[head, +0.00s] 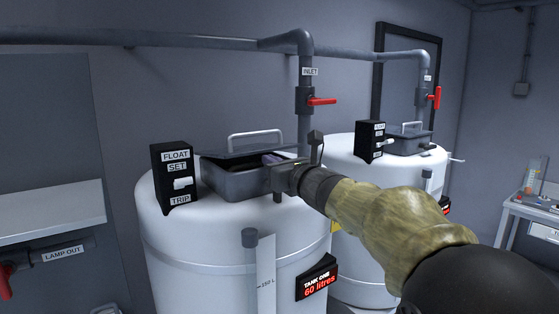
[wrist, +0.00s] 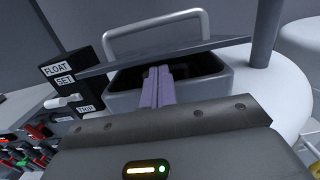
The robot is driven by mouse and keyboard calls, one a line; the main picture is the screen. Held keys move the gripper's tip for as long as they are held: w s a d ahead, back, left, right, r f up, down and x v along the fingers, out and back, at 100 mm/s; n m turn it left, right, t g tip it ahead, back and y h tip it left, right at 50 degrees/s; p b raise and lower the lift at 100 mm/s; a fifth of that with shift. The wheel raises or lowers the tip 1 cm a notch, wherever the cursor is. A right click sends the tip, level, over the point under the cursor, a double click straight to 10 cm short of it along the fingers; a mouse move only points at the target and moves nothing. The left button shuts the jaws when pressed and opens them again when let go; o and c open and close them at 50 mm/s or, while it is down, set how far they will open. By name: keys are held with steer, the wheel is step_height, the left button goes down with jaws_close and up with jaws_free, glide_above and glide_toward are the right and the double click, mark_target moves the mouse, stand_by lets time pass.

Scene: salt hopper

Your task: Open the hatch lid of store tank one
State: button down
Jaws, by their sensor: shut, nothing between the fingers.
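Store tank one (head: 220,240) is the white tank at the front left, with a display reading TANK ONE, 60 litres. On its top is a grey hatch box (head: 235,184). The dark hatch lid (head: 228,152), with a pale loop handle (head: 257,135), stands partly raised, with a gap over the box. In the wrist view the lid (wrist: 105,69) is tilted above the dark box opening (wrist: 208,66). My gripper (head: 270,159) is shut and empty. Its purple fingers (wrist: 158,75) reach into the gap below the lid; I cannot tell if they touch it.
A FLOAT SET TRIP switch box (head: 172,172) stands left of the hatch. An inlet pipe (head: 304,130) with a red valve handle (head: 321,101) rises behind it. A second white tank (head: 345,155) with its own hatch stands to the right. A bench (head: 530,212) is at the far right.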

steer(key=shift+r, duration=0.1)
stand_by(0.3)
steer(key=shift+r+p, duration=0.6)
steer(key=shift+p, duration=0.2)
